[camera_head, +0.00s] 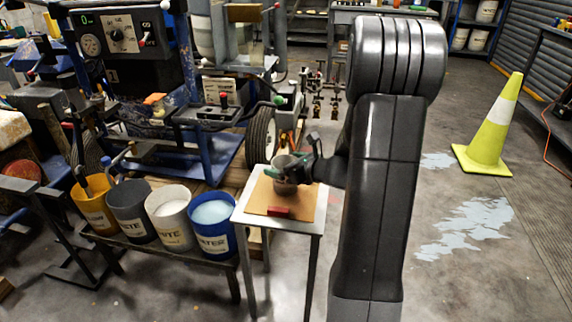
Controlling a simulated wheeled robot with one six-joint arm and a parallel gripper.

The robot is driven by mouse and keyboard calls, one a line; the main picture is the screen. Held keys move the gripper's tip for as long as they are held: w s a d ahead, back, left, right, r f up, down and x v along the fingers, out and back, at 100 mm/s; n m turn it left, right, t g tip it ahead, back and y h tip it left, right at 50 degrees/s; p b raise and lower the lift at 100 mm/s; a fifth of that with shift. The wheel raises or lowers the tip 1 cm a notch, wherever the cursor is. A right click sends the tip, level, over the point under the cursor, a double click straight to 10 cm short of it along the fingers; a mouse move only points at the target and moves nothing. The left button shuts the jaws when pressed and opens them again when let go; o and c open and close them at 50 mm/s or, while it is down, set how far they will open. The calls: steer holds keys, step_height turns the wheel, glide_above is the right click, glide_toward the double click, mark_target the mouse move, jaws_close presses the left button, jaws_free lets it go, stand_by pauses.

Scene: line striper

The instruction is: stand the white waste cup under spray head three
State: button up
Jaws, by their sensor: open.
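A small greyish cup (284,187) stands upright on a brown board on a small side table; its colour looks dull and I cannot read any marking on it. My gripper (291,167) is at the cup's upper part, with its open fingers appearing to be around or beside it; I cannot tell whether they touch. Several small spray heads (318,104) hang in a row behind the striper's wheel, too small to read any numbers. A white bucket (172,222) with a partly readable label stands on the low bench.
The side table (312,222) also bears a red block (279,212). Yellow (97,213), grey (133,214) and blue (213,230) buckets line the bench. The striper's wheel (261,138) stands behind the table. A yellow-green cone (489,140) stands on open floor at right.

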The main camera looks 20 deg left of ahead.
steer(key=shift+r, duration=0.1)
steer(key=shift+d+r, duration=0.1)
steer(key=shift+r, duration=0.15)
steer(key=p+v, duration=0.2)
steer(key=v, duration=0.9)
steer(key=shift+s+d+p, duration=0.2)
steer(key=shift+d+p, duration=0.2)
stand_by(1.5)
